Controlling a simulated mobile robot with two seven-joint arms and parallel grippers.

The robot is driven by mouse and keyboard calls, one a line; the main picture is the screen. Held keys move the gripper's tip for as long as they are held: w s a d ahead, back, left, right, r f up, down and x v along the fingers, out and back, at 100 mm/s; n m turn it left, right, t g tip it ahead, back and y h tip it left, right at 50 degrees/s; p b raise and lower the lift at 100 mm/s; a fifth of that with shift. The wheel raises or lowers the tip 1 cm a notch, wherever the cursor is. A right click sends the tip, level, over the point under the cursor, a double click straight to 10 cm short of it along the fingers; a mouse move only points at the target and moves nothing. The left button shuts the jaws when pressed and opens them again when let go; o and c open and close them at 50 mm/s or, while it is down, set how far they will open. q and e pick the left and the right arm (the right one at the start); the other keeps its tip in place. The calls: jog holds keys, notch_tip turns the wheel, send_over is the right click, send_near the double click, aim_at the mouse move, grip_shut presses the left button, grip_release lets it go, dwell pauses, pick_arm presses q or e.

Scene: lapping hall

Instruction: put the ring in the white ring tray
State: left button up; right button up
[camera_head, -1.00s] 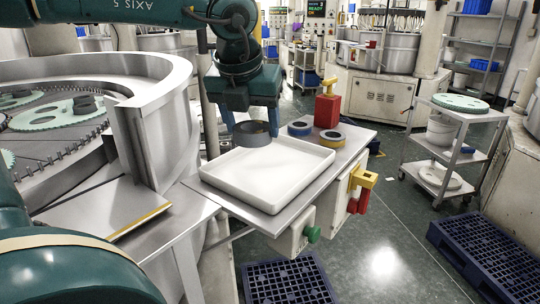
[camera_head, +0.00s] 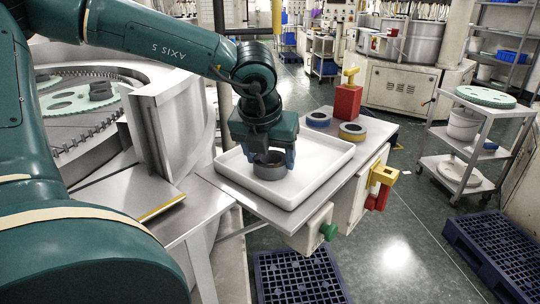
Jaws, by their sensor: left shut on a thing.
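The white ring tray (camera_head: 318,182) lies on a metal side table in the head view. My left gripper (camera_head: 268,160) points down over the left part of the tray. It is shut on a dark grey ring (camera_head: 269,168), which is low over the tray floor. I cannot tell whether the ring touches the floor. My right gripper is not in view.
A blue-edged ring (camera_head: 319,119) and a yellow-edged ring (camera_head: 352,131) lie behind the tray, near a red block (camera_head: 347,102). The lapping machine's metal wall (camera_head: 170,130) stands close on the left. The tray's right half is clear.

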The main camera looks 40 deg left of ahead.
pick_arm(q)
jog(key=shift+f, duration=0.25)
jog(key=o, duration=0.6)
jog(key=shift+f+b, duration=0.15)
jog(key=shift+b, duration=0.2)
jog(key=o, duration=0.5)
jog(key=shift+s+d+r+p, duration=0.1)
jog(key=shift+r+p, duration=0.25)
jog(key=shift+r, duration=0.35)
jog(key=v, duration=1.1)
jog(key=shift+s, duration=0.1)
